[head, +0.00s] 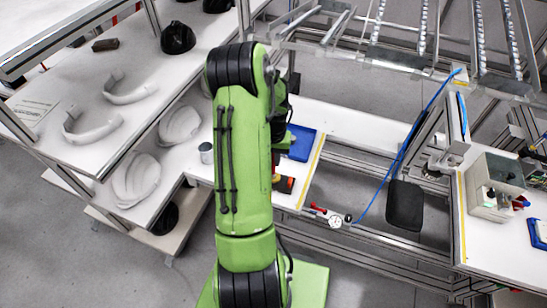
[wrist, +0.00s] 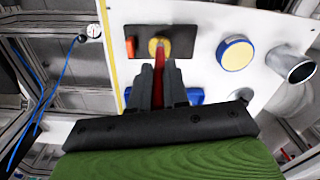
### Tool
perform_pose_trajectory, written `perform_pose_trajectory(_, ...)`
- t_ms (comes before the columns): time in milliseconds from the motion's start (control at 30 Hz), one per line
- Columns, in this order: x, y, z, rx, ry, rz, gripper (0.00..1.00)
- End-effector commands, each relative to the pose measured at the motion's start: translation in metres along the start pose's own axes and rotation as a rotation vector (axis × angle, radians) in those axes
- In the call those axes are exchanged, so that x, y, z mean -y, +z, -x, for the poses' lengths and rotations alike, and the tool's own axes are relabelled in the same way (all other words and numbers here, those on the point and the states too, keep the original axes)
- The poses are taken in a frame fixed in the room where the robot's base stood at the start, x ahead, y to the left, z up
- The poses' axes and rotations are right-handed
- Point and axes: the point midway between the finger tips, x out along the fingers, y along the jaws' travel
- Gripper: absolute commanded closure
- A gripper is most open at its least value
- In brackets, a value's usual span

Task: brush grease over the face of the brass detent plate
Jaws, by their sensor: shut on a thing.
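In the wrist view my gripper (wrist: 160,76) is shut on a slim red brush (wrist: 159,58), which points away from me. The brush's far end reaches the round brass detent plate (wrist: 154,44), on a dark board (wrist: 178,42). I cannot tell whether the bristles touch the brass face or hover just above it. A round tin (wrist: 235,53) with a yellow top and blue rim, perhaps the grease, stands to the right. In the head view my arm hides the gripper, and the dark board (head: 287,188) shows only in part.
An orange-red block (wrist: 130,46) sits on the board's left part. An open metal cup (wrist: 290,65) stands at the right. A blue tray (head: 300,143) lies on the white bench. A dial gauge (head: 335,221) is near the bench edge.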

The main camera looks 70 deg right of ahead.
Motion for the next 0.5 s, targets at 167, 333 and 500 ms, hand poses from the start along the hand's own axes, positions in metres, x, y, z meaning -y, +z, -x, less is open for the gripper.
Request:
perform_pose_trajectory(167, 0.0, 0.0, -0.0047, 0.0, 0.0, 0.0, 1.0)
perform_pose_trajectory(333, 0.0, 0.0, -0.0081, 0.0, 0.0, 0.0, 1.0)
perform_pose_trajectory(500, 0.0, 0.0, -0.0115, 0.0, 0.0, 0.0, 1.0)
